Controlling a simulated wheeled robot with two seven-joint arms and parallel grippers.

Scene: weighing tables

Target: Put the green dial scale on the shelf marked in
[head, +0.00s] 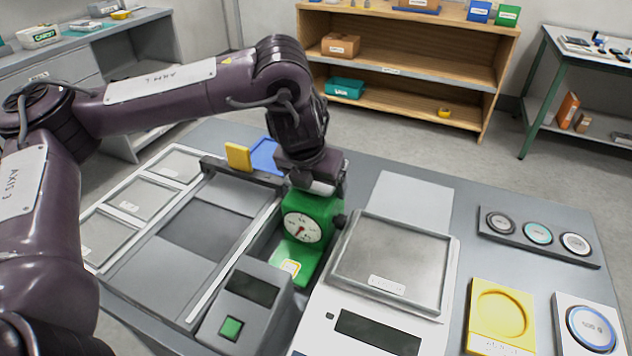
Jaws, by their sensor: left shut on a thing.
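The green dial scale (313,209), with a round white dial and a red needle, is upright at the middle of the near grey table. My left gripper (315,187) comes down on it from above and is shut on its top. I cannot tell whether its base touches the table. A wooden shelf unit (410,52) stands at the back, with small labels on its shelf edges (391,70) that are too small to read. My right gripper is not in view.
A silver platform scale (447,280) stands close right of the green scale, and a grey box with a green button (232,328) close in front left. The shelf unit holds a cardboard box (340,45), teal bin (345,88) and yellow item (444,112), with free room between.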

